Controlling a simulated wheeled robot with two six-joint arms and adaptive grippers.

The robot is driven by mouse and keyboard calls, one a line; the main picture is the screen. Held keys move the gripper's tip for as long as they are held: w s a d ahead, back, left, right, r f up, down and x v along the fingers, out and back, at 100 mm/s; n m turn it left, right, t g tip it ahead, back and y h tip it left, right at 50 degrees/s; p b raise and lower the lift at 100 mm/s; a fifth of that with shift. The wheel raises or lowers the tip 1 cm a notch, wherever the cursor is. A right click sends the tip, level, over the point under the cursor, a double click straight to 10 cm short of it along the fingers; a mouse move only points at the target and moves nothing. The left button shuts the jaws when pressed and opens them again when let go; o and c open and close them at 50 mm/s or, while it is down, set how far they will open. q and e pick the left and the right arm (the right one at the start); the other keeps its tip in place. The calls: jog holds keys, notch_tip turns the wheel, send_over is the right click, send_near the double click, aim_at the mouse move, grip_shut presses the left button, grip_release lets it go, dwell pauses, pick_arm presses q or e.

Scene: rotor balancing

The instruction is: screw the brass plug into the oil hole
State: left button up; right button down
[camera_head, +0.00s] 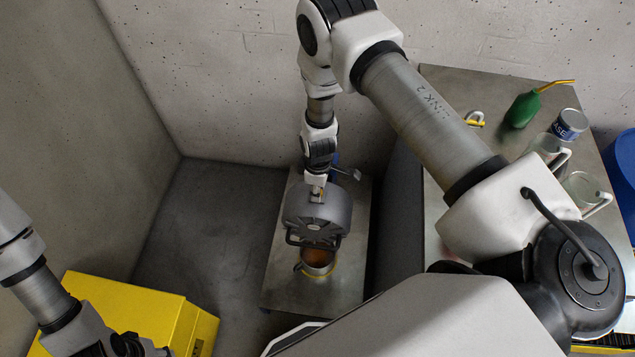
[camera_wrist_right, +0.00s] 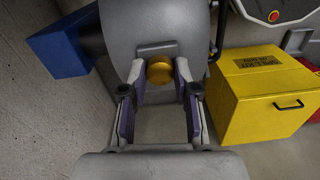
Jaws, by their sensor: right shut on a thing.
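The brass plug (camera_wrist_right: 160,70) shows as a round gold piece between the fingertips of my right gripper (camera_wrist_right: 160,82), against the grey rounded housing (camera_wrist_right: 150,22). My right gripper is shut on it. In the head view the right gripper (camera_head: 318,184) reaches down to the top of the housing (camera_head: 317,212). The oil hole is hidden behind the plug and fingers, so I cannot tell how deep the plug sits. My left gripper (camera_head: 127,346) is at the bottom left edge of the head view, partly cut off, its fingers unclear.
A pan with brown liquid (camera_head: 317,262) stands in front of the housing on a metal plate (camera_head: 345,282). A yellow box (camera_head: 140,310) is at lower left. A side table (camera_head: 450,95) holds a green oil can (camera_head: 522,110), a tin (camera_head: 570,122) and jugs (camera_head: 583,187).

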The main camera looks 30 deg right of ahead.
jog(key=m, duration=0.6)
jog(key=shift+m, duration=0.4)
jog(key=m, duration=0.5)
jog(key=shift+r+p, duration=0.1)
jog(key=shift+p, duration=0.25)
jog(key=m+p, duration=0.1)
jog(key=m, duration=0.4)
jog(key=shift+r+m+p, duration=0.1)
jog(key=shift+m+p, duration=0.2)
jog(key=shift+p, duration=0.05)
jog(key=shift+m+p, duration=0.35)
jog(key=shift+m, duration=0.85)
jog(key=m, duration=0.3)
jog(key=shift+f, duration=0.3)
jog(key=c, duration=0.8)
grip_release()
jog(key=shift+m, duration=0.4)
